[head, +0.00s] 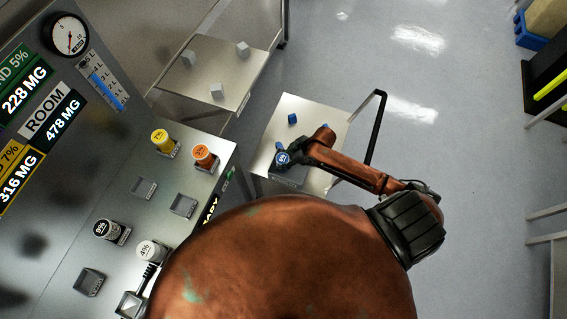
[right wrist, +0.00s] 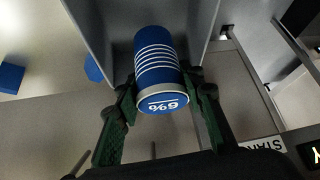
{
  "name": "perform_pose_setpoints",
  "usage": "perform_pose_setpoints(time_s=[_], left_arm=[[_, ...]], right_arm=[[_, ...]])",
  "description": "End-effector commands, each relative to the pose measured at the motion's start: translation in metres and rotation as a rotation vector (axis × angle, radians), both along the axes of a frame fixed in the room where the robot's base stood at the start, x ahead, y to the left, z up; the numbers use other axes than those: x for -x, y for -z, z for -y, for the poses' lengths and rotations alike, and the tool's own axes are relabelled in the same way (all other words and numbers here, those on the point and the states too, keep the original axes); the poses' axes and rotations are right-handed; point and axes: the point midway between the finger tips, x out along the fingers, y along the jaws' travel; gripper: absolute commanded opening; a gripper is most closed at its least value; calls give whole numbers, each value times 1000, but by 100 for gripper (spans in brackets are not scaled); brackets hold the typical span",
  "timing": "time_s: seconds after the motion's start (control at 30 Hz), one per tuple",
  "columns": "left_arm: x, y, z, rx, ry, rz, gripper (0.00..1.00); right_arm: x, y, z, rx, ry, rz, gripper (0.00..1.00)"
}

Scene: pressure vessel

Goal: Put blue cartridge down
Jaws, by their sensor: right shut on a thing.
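The blue cartridge (head: 283,158) has a pale-marked end cap and is over the small metal cart (head: 290,105) in the head view. In the right wrist view the cartridge (right wrist: 157,60) shows white rings and a "6%" cap facing the camera. My right gripper (head: 288,157) is shut on it; its dark green fingers (right wrist: 160,92) grip both sides near the cap. Grey walls of a box-like holder (right wrist: 113,28) stand around the cartridge's far part. I cannot tell whether the cartridge touches the holder's bottom. My left gripper is not in view.
Small blue blocks (head: 292,118) lie on the cart, which has a black handle (head: 375,125). The console at left carries yellow (head: 161,140), orange (head: 203,154), black (head: 108,230) and white (head: 150,250) cartridges and some empty square sockets (head: 183,206). A shelf (head: 215,65) holds grey cubes.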

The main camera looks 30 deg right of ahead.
Motion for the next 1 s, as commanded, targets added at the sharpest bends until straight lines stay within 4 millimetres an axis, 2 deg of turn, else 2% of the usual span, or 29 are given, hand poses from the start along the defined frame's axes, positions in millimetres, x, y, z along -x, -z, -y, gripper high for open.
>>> perform_pose_setpoints(time_s=[0.07,0.27,0.67,0.7,0.9,1.0], left_arm=[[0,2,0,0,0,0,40],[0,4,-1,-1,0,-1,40],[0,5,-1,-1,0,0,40],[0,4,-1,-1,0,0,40],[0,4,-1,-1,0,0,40],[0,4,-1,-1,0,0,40]], right_arm=[[-5,7,4,0,3,1,3],[-4,33,3,-1,3,0,3],[-4,38,3,1,1,1,3],[-3,38,3,1,1,0,39],[-3,38,3,0,1,-1,53],[-3,38,3,0,1,-1,54]])
